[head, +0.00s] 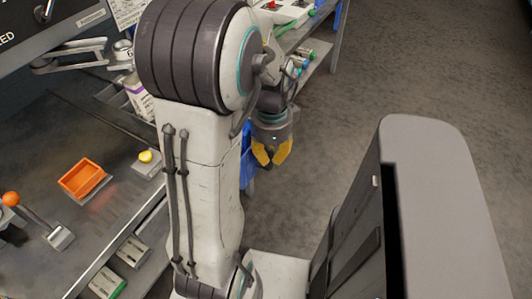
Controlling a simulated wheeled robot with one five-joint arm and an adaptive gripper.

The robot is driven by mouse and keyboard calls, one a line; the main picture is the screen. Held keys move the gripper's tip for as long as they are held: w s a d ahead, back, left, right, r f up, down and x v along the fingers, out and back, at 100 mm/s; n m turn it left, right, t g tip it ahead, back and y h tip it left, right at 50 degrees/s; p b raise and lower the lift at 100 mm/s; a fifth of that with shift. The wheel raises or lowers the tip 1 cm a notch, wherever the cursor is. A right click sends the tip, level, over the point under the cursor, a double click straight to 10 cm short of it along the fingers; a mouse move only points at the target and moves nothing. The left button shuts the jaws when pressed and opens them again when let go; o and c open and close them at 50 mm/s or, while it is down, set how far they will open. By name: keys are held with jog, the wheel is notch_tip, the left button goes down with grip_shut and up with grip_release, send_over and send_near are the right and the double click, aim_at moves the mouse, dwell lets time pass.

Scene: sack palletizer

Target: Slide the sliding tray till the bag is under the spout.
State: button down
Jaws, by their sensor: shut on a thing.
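My gripper (272,155), with yellow fingertips, hangs pointing down beside the bench edge, to the right of my upright arm. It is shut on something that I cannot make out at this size. A blue part (247,158) shows just left of the fingers; I cannot tell whether it touches them. I cannot make out the sliding tray, the bag or the spout in this view. My arm covers the middle of the picture and hides part of the bench.
A metal bench (60,140) at left holds an orange open bin (82,177), a lever with an orange knob (11,199) and a yellow button (146,156). A shelf with small coloured items (308,54) stands behind. Grey floor (430,60) at right is clear.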

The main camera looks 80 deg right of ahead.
jog(key=c, duration=1.3)
grip_release()
notch_tip(320, 180, up, 12)
jog(key=shift+f, duration=0.1)
